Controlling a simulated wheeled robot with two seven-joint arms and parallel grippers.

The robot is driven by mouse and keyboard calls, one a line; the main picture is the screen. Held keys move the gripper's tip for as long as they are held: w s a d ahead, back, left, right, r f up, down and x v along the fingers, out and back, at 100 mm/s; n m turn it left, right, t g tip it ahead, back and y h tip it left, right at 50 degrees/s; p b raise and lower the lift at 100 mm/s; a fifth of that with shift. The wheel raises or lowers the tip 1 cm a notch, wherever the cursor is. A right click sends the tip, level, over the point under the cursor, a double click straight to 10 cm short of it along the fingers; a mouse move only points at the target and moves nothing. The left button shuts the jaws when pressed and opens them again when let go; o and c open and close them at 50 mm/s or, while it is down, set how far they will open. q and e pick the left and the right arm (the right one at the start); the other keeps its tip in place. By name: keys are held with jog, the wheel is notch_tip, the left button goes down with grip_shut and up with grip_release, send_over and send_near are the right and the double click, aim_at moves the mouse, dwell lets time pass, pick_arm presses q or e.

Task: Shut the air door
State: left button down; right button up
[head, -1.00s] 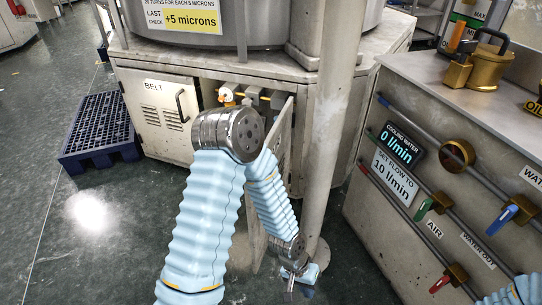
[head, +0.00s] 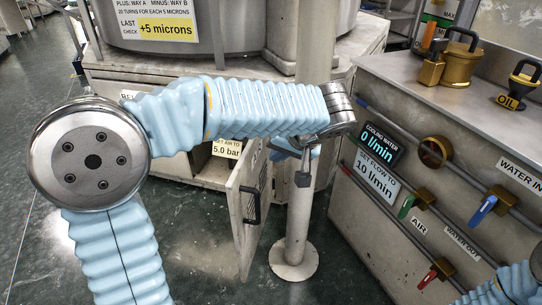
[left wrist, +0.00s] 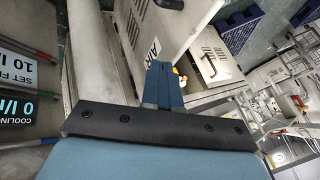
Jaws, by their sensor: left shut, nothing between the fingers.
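The air door (head: 243,215) stands open in the head view, swung out from the cabinet front, with its outer face and black handle (head: 252,205) turned to the right. In the left wrist view the air door (left wrist: 178,28) shows its AIR label beside my fingers. My left gripper (head: 303,178) is shut and empty, in front of the grey post and to the right of the door. Its fingers also show in the left wrist view (left wrist: 162,82); whether they touch the door I cannot tell. My right gripper is out of view.
The grey post (head: 298,225) stands on a round foot just right of the door. The open compartment holds a 5.0 bar sign (head: 227,149). A bench (head: 350,225) with pipes and valves is at right. The belt door (left wrist: 214,55) is closed. Floor in front is clear.

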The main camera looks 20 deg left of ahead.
pick_arm(q)
send_near(244, 167)
notch_tip(244, 167, down, 4)
jog(key=w+d, duration=0.2)
jog(key=a, duration=0.4)
jog(key=shift+s+a, duration=0.25)
